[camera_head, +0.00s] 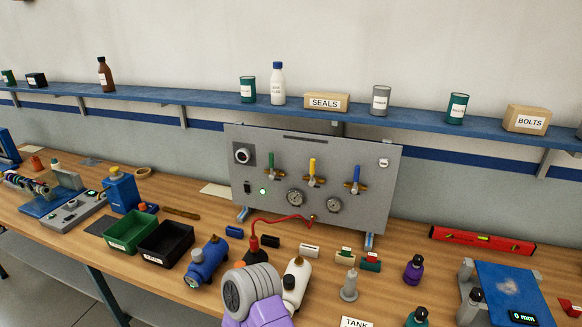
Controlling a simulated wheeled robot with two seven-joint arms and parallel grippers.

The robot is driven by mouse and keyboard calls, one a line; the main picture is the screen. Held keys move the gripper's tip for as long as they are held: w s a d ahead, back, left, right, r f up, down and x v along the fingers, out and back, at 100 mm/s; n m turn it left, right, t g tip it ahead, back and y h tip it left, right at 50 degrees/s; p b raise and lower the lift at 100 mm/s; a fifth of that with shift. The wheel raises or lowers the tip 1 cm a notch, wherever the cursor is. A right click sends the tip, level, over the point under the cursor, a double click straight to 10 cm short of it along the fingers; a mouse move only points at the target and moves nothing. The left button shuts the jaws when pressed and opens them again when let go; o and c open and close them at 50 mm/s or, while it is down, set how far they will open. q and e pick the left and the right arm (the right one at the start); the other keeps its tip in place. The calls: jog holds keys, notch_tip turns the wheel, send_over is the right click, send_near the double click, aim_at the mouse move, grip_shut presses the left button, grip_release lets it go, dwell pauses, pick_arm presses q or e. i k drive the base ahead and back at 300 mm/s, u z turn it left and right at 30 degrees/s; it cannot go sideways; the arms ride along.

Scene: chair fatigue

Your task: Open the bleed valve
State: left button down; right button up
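A grey upright panel (334,152) stands at the back of the bench. It carries three brass valves with lever handles: green (271,164), yellow (313,167) and blue (356,176). All three levers point upward, across their brass bodies. I cannot read which one is the bleed valve. Two round gauges (295,197) sit below the levers. A red hose (285,219) runs from a fitting on the panel down to a dark red and black part on the bench. A grey ribbed and purple link of my arm stands at bottom centre. No gripper fingers show in the view.
A green bin (129,219) and a black bin (148,257) stand left. A blue cylinder (207,262), a white bottle (301,277) and small parts lie in front of the panel. A red level (482,246) lies right. The blue shelf (420,128) runs behind the panel.

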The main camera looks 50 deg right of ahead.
aim_at(312, 182)
jog(key=z, duration=2.25)
jog(key=k, duration=0.65)
jog(key=u, duration=0.9)
jog(key=i, duration=0.3)
jog(key=u, duration=0.1)
